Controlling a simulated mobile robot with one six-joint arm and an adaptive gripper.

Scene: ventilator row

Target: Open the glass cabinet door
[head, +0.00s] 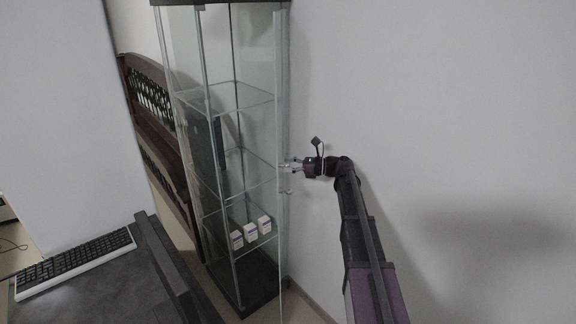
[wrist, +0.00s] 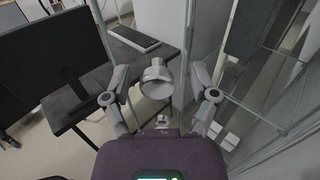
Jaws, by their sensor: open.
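The tall glass cabinet (head: 225,95) stands against the wall in the head view, with glass shelves and a dark base. Its glass door (head: 279,235) has a clear edge on the right that reaches lower in the picture than the base's right corner, so it looks ajar. A round metal knob (wrist: 157,80) shows in the wrist view. My gripper (head: 288,165) is at the door's right edge, about mid-height. In the wrist view its fingers are open, one on each side of the knob, with gaps visible. A small metal fitting (head: 285,191) sits below my gripper.
Several small white boxes (head: 250,232) stand on a low cabinet shelf. A dark desk (head: 90,275) with a keyboard (head: 75,262) is at the lower left. A dark wooden bench (head: 150,95) is behind the cabinet. Bare wall (head: 450,120) fills the right.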

